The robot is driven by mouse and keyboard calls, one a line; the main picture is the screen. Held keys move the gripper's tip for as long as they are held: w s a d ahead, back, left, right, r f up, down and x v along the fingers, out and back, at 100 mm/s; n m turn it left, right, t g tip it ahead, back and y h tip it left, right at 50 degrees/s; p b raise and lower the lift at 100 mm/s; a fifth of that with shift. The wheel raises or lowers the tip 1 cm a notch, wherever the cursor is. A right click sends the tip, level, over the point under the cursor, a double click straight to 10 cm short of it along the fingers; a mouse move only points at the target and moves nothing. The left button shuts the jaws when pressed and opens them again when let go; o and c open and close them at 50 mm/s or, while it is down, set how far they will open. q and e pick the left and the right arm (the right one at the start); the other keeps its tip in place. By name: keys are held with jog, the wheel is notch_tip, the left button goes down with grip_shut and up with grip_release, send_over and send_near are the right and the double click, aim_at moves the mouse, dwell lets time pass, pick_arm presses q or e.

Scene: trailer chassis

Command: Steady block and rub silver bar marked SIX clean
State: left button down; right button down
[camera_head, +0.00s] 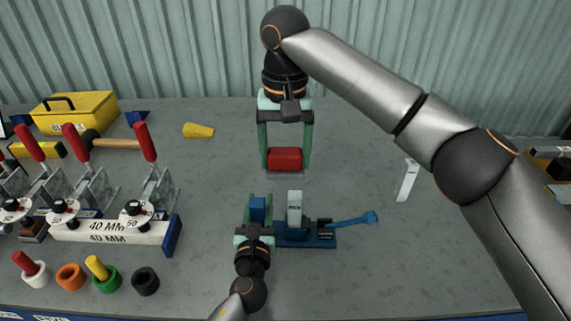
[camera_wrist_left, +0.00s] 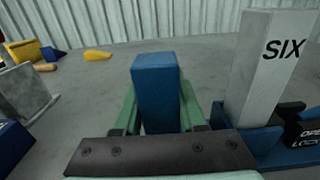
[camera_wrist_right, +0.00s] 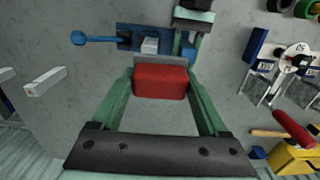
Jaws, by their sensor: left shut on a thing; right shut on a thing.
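The silver bar marked SIX (camera_wrist_left: 268,75) stands upright in a blue base with a blue lever (camera_head: 345,221); in the head view the bar (camera_head: 295,205) is just right of my left gripper. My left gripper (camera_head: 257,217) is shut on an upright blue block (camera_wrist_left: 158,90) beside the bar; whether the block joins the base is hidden. My right gripper (camera_head: 286,155) is shut on a red block with a grey edge (camera_wrist_right: 160,80), held behind the bar and apart from it. The bar's top also shows in the right wrist view (camera_wrist_right: 150,46).
Several red-handled clamps (camera_head: 145,142) and a white 40 MM bar (camera_head: 108,233) stand at the left. Coloured rings and pegs (camera_head: 70,277) lie in front of them. A yellow toolbox (camera_head: 75,112) is at the back left.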

jog(key=shift+r, duration=1)
pick_arm(q)
jog(key=shift+c, duration=0.8)
grip_release()
